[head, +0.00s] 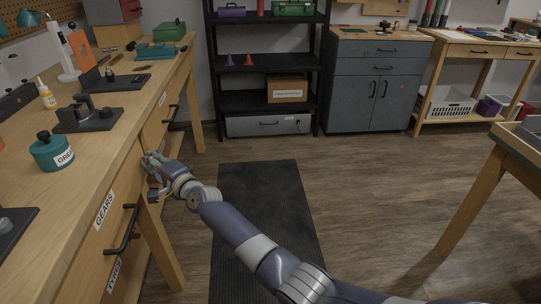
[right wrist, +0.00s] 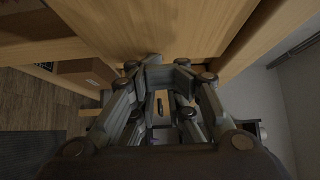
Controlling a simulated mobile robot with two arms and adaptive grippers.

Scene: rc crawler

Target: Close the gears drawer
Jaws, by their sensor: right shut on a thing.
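The gears drawer (head: 98,236) is a wooden front in the left workbench, with a white GEARS label (head: 104,210) and a dark bar handle (head: 123,231). I cannot tell whether its front stands proud of the bench. My right gripper (head: 152,164) is beside the far end of this front, beyond the handle and apart from it. In the right wrist view the fingers (right wrist: 168,66) are close together against or just under a wooden panel (right wrist: 150,28). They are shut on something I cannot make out. My left gripper is out of view.
A drawer front labelled TYRES (head: 114,272) is below. The bench top (head: 105,150) holds a green pot (head: 52,151), a bottle (head: 46,94) and dark fixtures. A black mat (head: 262,200) lies on open floor. A dark shelf (head: 265,55) and grey cabinet (head: 378,80) stand behind.

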